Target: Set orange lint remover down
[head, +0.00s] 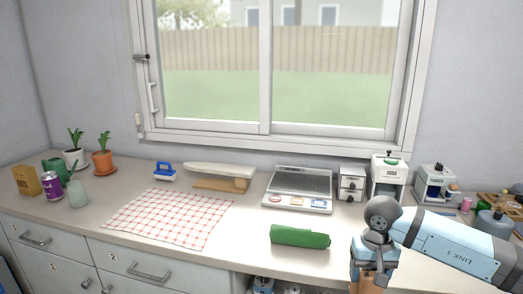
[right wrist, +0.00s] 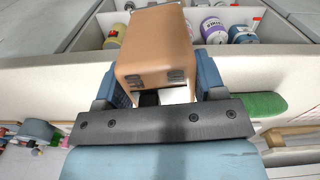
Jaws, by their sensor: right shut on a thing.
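The orange lint remover (right wrist: 155,45) is a tan-orange block between the two blue fingers of my right gripper (right wrist: 160,82) in the right wrist view. The fingers are shut on its sides. In the head view my right gripper (head: 373,268) is low at the right, over the counter's front edge, and a bit of the orange body (head: 372,282) shows below the wrist. My left gripper is not in view.
A green rolled item (head: 300,236) lies left of my gripper on the counter (head: 215,262). A checkered cloth (head: 168,217) lies left. Bottles (right wrist: 213,30) stand in the open space below the counter. The counter's front middle is clear.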

